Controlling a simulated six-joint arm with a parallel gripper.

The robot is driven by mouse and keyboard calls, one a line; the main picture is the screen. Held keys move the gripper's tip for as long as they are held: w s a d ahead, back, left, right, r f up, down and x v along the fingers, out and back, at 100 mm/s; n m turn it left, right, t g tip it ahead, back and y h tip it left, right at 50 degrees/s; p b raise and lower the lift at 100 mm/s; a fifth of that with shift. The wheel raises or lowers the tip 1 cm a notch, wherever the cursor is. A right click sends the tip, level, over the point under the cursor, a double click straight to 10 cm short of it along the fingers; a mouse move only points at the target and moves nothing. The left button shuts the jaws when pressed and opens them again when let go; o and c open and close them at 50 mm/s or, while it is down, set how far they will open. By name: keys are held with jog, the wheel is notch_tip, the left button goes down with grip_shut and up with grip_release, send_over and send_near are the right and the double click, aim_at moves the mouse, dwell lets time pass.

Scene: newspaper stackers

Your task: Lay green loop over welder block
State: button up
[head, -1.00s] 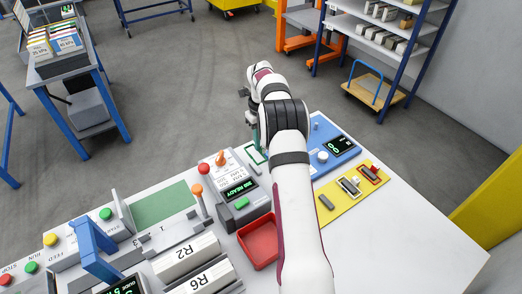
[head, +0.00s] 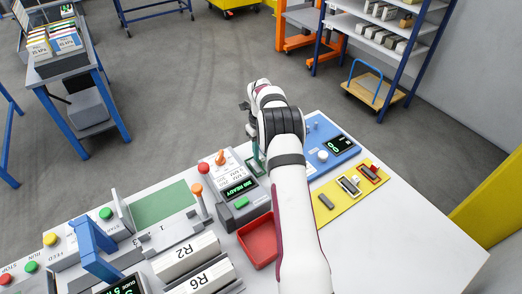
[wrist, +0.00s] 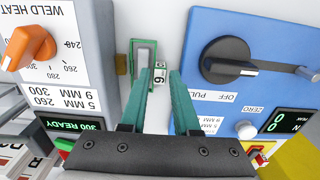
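The welder (head: 237,190) is a grey unit beside my gripper, with an orange knob and a green "300 READY" display; in the wrist view (wrist: 60,65) it is at the left. A narrow green rectangular frame (wrist: 135,108) around a grey-white middle lies between it and the blue unit; it looks like the green loop, but I cannot tell for sure. My gripper (wrist: 160,72) has two teal fingers, open and apart, with nothing visible between them but white table and a small "9" label. The left finger overlaps the frame's right side. In the head view my arm hides much of this spot.
The blue pull unit (wrist: 235,75) with a black knob stands close on the right. A yellow plate (head: 347,192) with small grey parts and a red tray (head: 259,243) are nearer. A small brown block (wrist: 121,64) sits beside the welder. The table's right front (head: 400,240) is bare.

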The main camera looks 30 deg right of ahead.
jog(key=shift+o, duration=1.3)
notch_tip(320, 180, up, 13)
jog(key=s+a+r+n, duration=0.5)
jog(key=a+n, duration=0.1)
jog(key=a, duration=0.1)
jog(key=s+a+r+n, duration=0.4)
jog(key=a+r+n, duration=0.15)
jog(key=a, duration=0.25)
jog(key=s+a+f+n, duration=0.1)
jog(key=s+a+n, duration=0.3)
jog(key=s+n, duration=0.2)
jog(key=s+a+f+n+y, duration=0.1)
jog(key=s+a+n, duration=0.3)
jog(key=s, duration=0.7)
jog(key=s+a+f+n, duration=0.3)
jog(key=s+a+n, duration=0.1)
jog(key=s+n, duration=0.5)
jog(key=shift+s+a+y, duration=0.25)
jog(key=shift+y, duration=0.15)
jog(key=shift+f, duration=0.1)
